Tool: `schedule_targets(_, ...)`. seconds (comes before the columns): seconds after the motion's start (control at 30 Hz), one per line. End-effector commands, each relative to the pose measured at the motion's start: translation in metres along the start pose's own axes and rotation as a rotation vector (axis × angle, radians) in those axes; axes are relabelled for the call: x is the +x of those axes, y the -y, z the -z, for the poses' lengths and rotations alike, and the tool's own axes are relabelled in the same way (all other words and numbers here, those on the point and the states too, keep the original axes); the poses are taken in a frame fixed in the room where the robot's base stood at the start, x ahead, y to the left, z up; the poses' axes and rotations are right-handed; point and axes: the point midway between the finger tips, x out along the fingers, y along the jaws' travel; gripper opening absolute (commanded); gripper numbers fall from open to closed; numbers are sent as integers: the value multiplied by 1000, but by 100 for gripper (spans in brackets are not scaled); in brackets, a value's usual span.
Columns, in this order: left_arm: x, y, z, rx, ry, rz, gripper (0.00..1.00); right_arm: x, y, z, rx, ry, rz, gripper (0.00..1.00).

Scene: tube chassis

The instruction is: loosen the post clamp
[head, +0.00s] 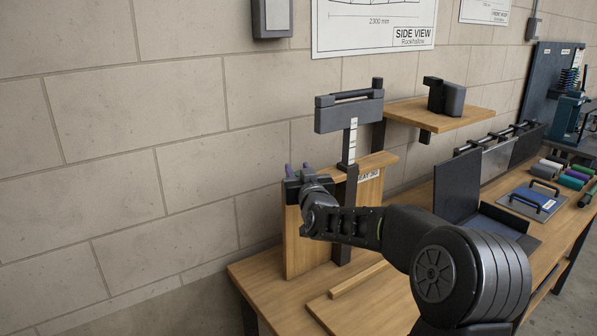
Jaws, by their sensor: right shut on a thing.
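The post (342,226) stands upright against a wooden board labelled as a seat station (368,192), with a pale marked scale on its upper part (350,140). A dark grey head block with a bar handle (349,113) sits on top of it. My right gripper (297,176) reaches in from the right at the board's upper left, beside the post. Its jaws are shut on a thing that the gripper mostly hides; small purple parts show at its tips. I cannot make out the clamp clearly. My left gripper is not in view.
A wooden shelf (455,116) with a dark grey part (446,96) is on the wall to the right. On the bench, an open dark case (458,190), a blue pad with handles (534,201) and coloured rolls (571,178) lie to the right.

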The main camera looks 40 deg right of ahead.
Motion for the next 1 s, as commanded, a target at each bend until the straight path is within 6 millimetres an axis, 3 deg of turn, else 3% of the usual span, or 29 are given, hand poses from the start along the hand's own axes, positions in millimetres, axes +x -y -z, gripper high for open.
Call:
schedule_targets(0.27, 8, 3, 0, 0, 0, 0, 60, 0, 1, -2, 2, -4, 13, 0)
schedule_targets(0.6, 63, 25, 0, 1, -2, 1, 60, 1, 6, -1, 3, -21, 132, 0)
schedule_targets(0.77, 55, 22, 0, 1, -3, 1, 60, 1, 3, 9, -6, -20, 176, 0)
schedule_targets(1.0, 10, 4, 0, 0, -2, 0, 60, 2, 7, 17, -6, -9, 299, 0)
